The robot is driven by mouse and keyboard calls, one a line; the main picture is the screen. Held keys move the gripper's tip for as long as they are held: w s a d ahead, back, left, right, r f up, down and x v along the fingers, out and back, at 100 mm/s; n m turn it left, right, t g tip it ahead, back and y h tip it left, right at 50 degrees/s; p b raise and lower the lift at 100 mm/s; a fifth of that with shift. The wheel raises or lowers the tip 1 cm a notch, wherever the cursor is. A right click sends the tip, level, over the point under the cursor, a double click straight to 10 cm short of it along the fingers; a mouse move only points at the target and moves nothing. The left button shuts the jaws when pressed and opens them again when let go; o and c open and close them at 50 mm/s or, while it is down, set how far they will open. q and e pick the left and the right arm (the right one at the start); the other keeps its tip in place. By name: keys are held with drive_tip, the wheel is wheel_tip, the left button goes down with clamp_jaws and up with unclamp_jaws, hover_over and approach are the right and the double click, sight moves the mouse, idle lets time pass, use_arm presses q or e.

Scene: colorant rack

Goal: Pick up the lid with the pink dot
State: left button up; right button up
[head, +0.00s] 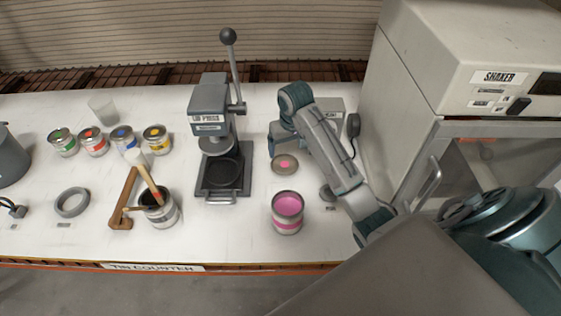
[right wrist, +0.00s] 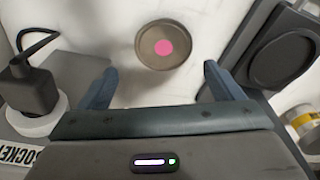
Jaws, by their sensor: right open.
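The lid with the pink dot (head: 285,164) is a round grey-brown disc lying flat on the white counter, right of the lid press. It also shows whole in the right wrist view (right wrist: 163,46), beyond and between my fingertips. My right gripper (head: 283,150) is open and empty, just behind the lid in the head view and apart from it. In the right wrist view its two blue fingers (right wrist: 158,80) are spread wider than the lid. An open tin of pink paint (head: 287,212) stands in front of the lid. My left gripper is not in view.
The lid press (head: 217,140) with its tall lever stands close left of the lid. A grey socket box (head: 331,108) with a black plug is close right. The shaker cabinet (head: 470,75) fills the far right. Several coloured tins (head: 94,141) stand at the left.

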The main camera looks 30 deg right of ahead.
sight(285, 164)
wheel_tip(285, 164, down, 2)
drive_tip(key=shift+f+p, duration=0.15)
drive_tip(key=shift+p, duration=0.4)
drive_tip(key=f+p, duration=0.1)
drive_tip(key=w+f+p, duration=0.1)
drive_tip(key=f, duration=0.1)
drive_tip(key=shift+w+a+f, duration=0.1)
drive_tip(key=shift+w+a, duration=0.05)
wheel_tip(285, 164, down, 3)
drive_tip(key=shift+w+r+p, duration=0.15)
drive_tip(key=shift+p, duration=0.4)
drive_tip(key=c, duration=0.5)
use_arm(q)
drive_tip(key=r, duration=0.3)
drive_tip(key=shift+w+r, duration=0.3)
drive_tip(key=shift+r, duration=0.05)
use_arm(e)
drive_tip(key=shift+c, duration=0.4)
